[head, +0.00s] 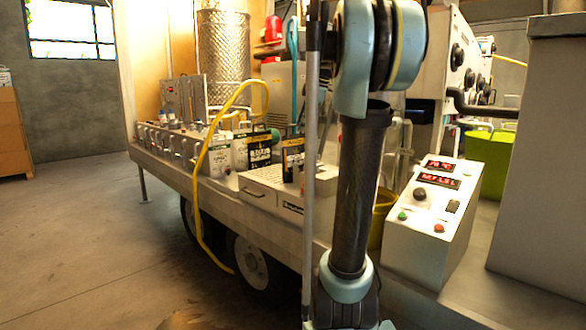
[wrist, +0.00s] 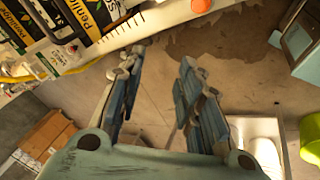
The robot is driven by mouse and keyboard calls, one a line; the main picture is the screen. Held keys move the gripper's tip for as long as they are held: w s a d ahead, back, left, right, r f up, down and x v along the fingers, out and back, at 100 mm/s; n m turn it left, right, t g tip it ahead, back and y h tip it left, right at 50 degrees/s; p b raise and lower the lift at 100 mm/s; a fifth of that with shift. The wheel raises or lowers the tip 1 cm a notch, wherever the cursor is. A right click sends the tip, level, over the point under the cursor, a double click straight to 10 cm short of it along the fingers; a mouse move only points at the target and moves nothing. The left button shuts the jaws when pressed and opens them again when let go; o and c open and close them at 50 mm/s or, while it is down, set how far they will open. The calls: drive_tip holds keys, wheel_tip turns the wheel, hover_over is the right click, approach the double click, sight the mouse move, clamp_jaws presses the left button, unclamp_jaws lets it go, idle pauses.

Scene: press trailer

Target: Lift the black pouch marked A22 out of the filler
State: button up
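In the head view a black pouch (head: 259,151) with pale print stands in the row of pouches on the white filler (head: 268,193). The mark A22 is not readable on either. In the wrist view black pouches with yellow bands (wrist: 93,14) show at the top left. My gripper (wrist: 160,62) is open and empty, with bare floor visible between its fingers. It is apart from the pouches, which lie beyond its left finger. In the head view my gripper is not visible.
White-and-green pouches (head: 219,157) stand left of the black one. A yellow hose (head: 199,190) hangs over the trailer edge. A control box (head: 432,225) with red displays and a yellow bucket (head: 381,217) stand at right. The floor (head: 90,235) at left is clear.

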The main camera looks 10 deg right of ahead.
drive_tip(key=w+d+r+n+t+y, duration=0.1)
drive_tip(key=w+d+r+n, duration=0.3)
drive_tip(key=w+r+n, duration=0.55)
drive_tip(key=m, duration=0.2)
approach(294, 125)
drive_tip(key=x, duration=0.5)
drive_tip(key=shift+t, duration=0.3)
drive_tip(key=shift+x, duration=2.75)
drive_tip(key=shift+w+d, duration=0.1)
clamp_jaws()
